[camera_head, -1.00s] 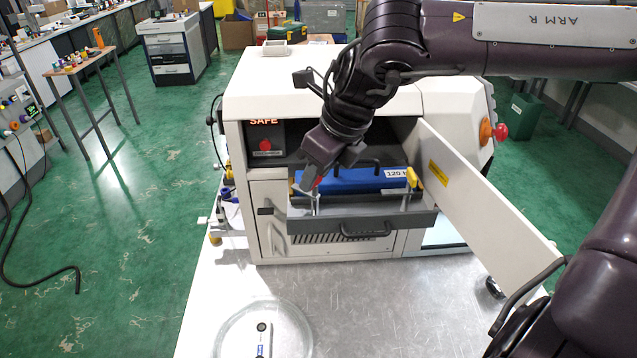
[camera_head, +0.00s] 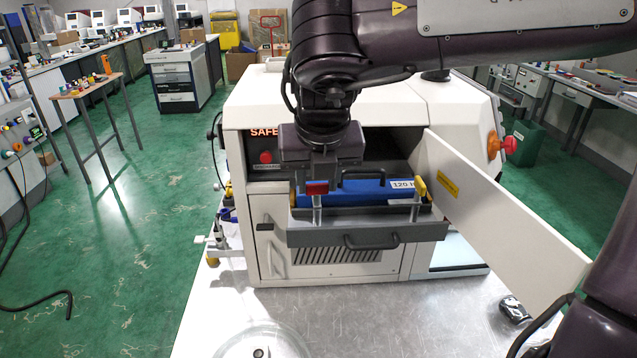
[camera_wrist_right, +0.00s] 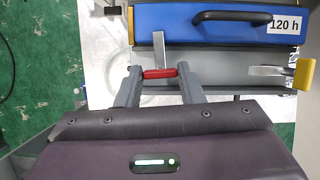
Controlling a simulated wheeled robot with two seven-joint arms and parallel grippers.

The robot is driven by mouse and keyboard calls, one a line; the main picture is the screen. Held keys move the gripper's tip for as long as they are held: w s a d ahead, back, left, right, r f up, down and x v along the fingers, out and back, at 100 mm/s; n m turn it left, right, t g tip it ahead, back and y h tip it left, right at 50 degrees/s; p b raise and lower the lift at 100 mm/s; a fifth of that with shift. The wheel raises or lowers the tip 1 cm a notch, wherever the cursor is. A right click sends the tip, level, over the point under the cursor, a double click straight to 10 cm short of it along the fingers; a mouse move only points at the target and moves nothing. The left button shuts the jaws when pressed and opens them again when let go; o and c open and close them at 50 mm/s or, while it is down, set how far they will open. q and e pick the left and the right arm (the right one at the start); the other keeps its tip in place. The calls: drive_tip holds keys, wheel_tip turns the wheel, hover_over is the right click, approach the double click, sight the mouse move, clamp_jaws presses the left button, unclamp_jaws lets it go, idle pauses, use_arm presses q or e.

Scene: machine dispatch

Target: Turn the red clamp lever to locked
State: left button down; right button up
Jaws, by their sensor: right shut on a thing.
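The red clamp lever (camera_head: 317,188) stands on a grey post at the left end of the open drawer (camera_head: 360,235). In the right wrist view, its red handle (camera_wrist_right: 160,73) lies crosswise between the two fingers of my right gripper (camera_wrist_right: 160,80), which is shut on it. A blue cartridge (camera_head: 345,193) with a black handle and a "120 h" label lies in the drawer. A yellow lever (camera_head: 420,187) stands at its right end. My left gripper is out of view.
The white machine (camera_head: 400,110) shows a lit "SAFE" sign (camera_head: 264,132). Its white door (camera_head: 500,220) stands swung open on the right. An orange-red knob (camera_head: 508,145) sticks out on its right side. A clear round dish (camera_head: 262,340) is on the bare metal table in front.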

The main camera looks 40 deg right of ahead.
drive_tip(key=shift+m, duration=0.6)
drive_tip(key=o, duration=1)
drive_tip(key=v, duration=0.7)
drive_tip(key=shift+a+r, duration=0.25)
drive_tip(key=shift+r, duration=0.1)
